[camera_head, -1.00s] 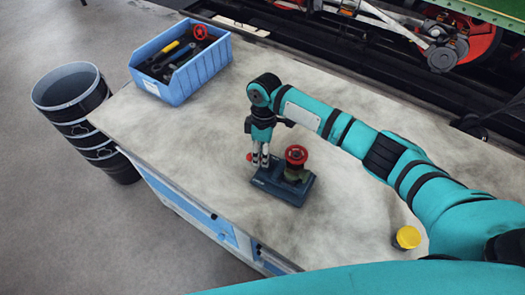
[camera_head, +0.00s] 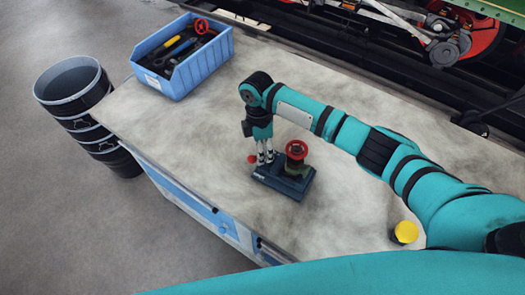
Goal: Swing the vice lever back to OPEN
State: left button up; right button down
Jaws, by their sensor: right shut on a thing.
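The vice (camera_head: 284,184) is a small dark blue-grey block on the workbench. A dark green part with a red handwheel (camera_head: 296,150) stands at its right end. A red knob (camera_head: 252,159), seemingly the end of the vice lever, shows at the left of the vice. My right gripper (camera_head: 265,158) points down over the left part of the vice, just beside the red knob. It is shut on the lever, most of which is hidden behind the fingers. My left gripper is not in view.
A blue bin (camera_head: 197,68) with tools stands at the bench's far left corner. A yellow-capped item (camera_head: 404,232) stands near my right arm. Black buckets (camera_head: 74,88) stand on the floor left of the bench (camera_head: 200,140). The bench left of the vice is clear.

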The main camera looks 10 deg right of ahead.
jog(key=shift+w+r, duration=0.2)
jog(key=shift+w, duration=0.05)
jog(key=c, duration=1.3)
grip_release()
jog(key=shift+o, duration=0.2)
jog(key=shift+f, duration=0.15)
notch_tip(320, 180, up, 12)
jog(key=w, duration=0.2)
jog(key=shift+w, duration=0.15)
jog(key=shift+a+f, duration=0.1)
jog(key=shift+f, duration=0.1)
